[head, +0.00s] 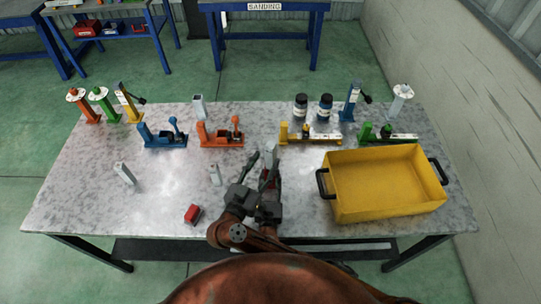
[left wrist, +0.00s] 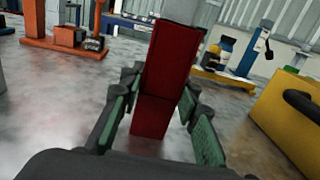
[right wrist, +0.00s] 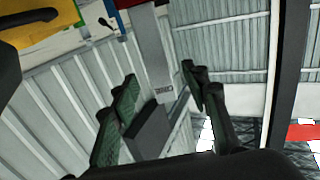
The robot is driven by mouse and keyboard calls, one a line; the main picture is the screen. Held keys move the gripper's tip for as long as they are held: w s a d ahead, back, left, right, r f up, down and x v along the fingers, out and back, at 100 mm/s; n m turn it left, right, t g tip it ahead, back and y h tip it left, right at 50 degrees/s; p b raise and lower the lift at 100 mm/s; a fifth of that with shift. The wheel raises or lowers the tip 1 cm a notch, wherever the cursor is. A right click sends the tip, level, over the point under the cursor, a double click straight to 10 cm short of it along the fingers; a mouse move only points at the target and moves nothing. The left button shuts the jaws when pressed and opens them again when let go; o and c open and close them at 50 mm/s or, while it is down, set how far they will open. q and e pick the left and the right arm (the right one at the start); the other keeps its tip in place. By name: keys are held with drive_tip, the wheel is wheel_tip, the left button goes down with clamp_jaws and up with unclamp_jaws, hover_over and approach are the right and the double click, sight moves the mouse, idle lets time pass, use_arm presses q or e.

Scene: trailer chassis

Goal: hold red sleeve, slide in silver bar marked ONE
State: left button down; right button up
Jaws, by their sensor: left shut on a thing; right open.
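The red sleeve (left wrist: 165,75) stands between the fingers of my left gripper (left wrist: 158,98), which is shut on it, in the left wrist view. A silver bar (left wrist: 178,38) rises from the sleeve's top end, in line with it; how deep it sits is hidden. In the right wrist view, the silver bar (right wrist: 152,60), with dark lettering on its face, runs between the spread fingers of my right gripper (right wrist: 158,80). My right gripper is open around it.
A small red block (head: 193,214) lies near the table's front edge. Other silver bars stand at left (head: 124,173) and centre (head: 215,174). A yellow crate (head: 385,208) fills the right front. Several toggle clamps and two dark jars line the back. The left front is mostly clear.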

sight(269, 156)
drive_tip(key=x, duration=0.5)
drive_tip(key=shift+s, duration=0.1)
clamp_jaws()
idle(0.3)
